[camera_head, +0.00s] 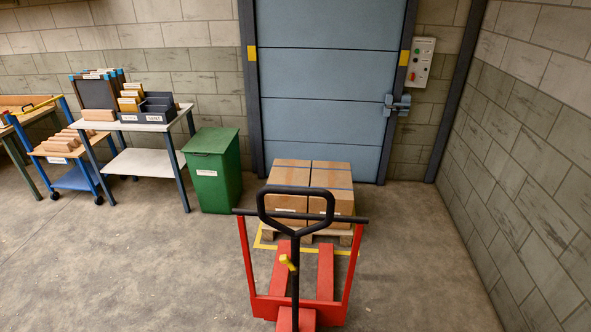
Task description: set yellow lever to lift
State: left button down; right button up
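A red pallet jack (325,270) stands in front of me, with its forks pointing away from me toward the boxes. Its black handle (297,198) is a closed loop on a black upright shaft. The small yellow lever (286,261) sticks out on the left side of the shaft, below the loop. Its exact setting is too small to tell. Neither of my grippers shows in the head view.
Cardboard boxes (333,180) stand on a wooden pallet (342,237) beyond the jack, within yellow floor marking. A green bin (213,170) and a white table (146,162) stand left. A blue door (325,75) closes the back. Floor beside the jack is clear.

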aim_at(283, 260)
jog(key=z, duration=0.4)
jog(key=k, duration=1.1)
jog(key=z, duration=1.4)
jog(key=i, duration=0.7)
jog(key=u, duration=0.65)
jog(key=i, duration=0.45)
jog(key=u, duration=0.5)
